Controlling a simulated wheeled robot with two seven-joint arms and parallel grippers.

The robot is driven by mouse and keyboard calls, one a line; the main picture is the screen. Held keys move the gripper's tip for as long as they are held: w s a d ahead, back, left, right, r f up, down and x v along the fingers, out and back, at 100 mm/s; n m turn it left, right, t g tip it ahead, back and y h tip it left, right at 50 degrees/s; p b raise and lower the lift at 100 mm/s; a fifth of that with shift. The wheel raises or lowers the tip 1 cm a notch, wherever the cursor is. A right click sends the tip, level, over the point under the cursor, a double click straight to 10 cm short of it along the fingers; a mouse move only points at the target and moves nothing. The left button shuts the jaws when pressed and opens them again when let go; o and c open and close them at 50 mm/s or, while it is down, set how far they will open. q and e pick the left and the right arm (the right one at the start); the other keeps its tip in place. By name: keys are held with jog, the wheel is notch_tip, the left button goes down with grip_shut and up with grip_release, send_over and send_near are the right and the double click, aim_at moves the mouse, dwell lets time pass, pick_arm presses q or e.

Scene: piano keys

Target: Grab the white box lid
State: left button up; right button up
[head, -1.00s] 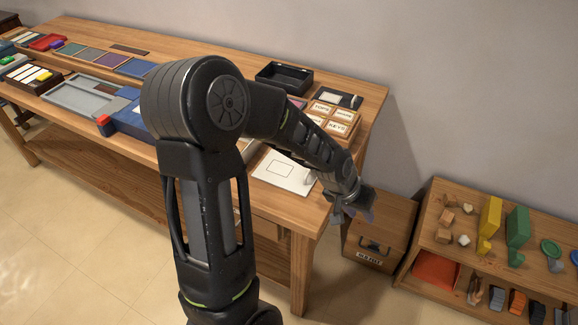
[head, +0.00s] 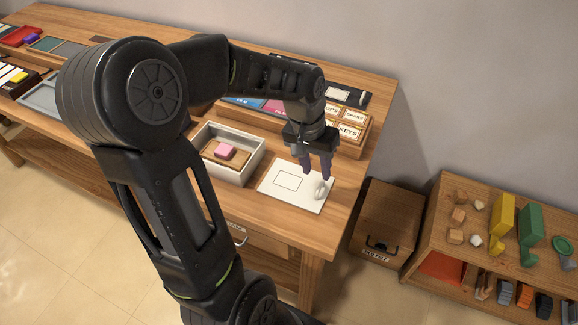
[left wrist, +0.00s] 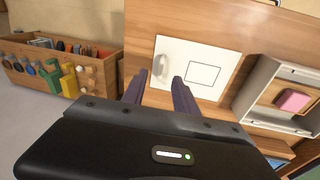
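The white box lid (head: 296,184) lies flat on the table near its right end, with a rectangle outline and a small pale raised handle (head: 319,190) at its right side. The lid also shows in the left wrist view (left wrist: 200,92). My left gripper (head: 319,178) points down just above the lid, close to the handle. Its two fingers are apart with nothing between them, and it also shows in the left wrist view (left wrist: 160,92). I cannot tell whether a finger touches the lid. An open white box (head: 245,171) with a pink block (head: 225,151) inside stands left of the lid. My right gripper is not in view.
Labelled wooden boxes (head: 350,131) stand behind my left gripper. A wooden cabinet (head: 392,215) and a low shelf (head: 465,193) with coloured blocks stand right of the table. The table's front right corner is clear.

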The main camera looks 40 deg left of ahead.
aim_at(319, 187)
pick_arm(q)
jog(key=shift+w+a+f, duration=0.15)
jog(key=shift+w+f, duration=0.05)
jog(key=shift+f, duration=1.05)
jog(key=shift+w+f, duration=0.1)
jog(key=f, duration=0.3)
jog(key=f+p, duration=0.1)
jog(key=f, duration=0.1)
jog(key=shift+w+d, duration=0.35)
jog(key=shift+c, duration=0.4)
grip_shut()
